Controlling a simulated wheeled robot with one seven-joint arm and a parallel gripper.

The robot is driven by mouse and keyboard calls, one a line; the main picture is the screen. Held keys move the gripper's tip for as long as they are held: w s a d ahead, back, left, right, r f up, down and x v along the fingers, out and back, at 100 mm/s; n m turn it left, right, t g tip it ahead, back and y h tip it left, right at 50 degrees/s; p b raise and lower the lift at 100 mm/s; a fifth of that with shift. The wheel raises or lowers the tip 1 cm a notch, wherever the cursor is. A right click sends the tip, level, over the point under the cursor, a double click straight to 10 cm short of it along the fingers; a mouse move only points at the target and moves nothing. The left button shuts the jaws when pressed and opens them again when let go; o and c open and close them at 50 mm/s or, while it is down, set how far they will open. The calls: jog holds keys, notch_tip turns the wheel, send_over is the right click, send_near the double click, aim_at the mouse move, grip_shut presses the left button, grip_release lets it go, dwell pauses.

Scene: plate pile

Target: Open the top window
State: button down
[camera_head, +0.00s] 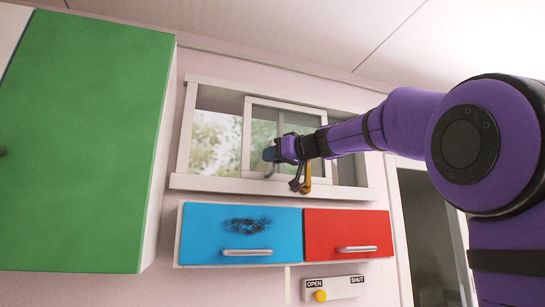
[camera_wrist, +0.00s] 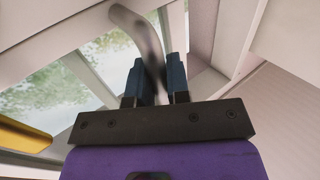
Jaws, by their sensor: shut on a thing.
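The top window (camera_head: 183,150) is set high in the wall, with a white frame and trees behind the glass. Its white-framed inner pane (camera_head: 247,135) stands near the middle of the opening, with glass or opening visible to its left and right. My gripper (camera_head: 270,153) is at this pane. In the wrist view, the two dark fingers of my gripper (camera_wrist: 153,80) are closed around a curved grey metal handle (camera_wrist: 135,22). The handle's lower end (camera_head: 269,172) also shows below the gripper in the head view. My gripper and arm hide part of the pane's right side.
A green cabinet door (camera_head: 85,135) is at the left. Below the window are a blue drawer (camera_head: 205,230) with a dark scribble and a red drawer (camera_head: 325,225), both with metal handles. Under them is an OPEN/SHUT panel (camera_head: 345,288) with a yellow knob (camera_head: 320,295) at OPEN.

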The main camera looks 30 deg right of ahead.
jog(key=d, duration=0.2)
jog(key=s+d, duration=0.1)
jog(key=d, duration=0.1)
jog(key=shift+d, duration=0.3)
jog(key=c, duration=1.1)
grip_release()
jog(key=v, duration=1)
jog(key=shift+s+d, duration=0.15)
jog(key=shift+s, duration=0.2)
jog(key=shift+f, duration=0.1)
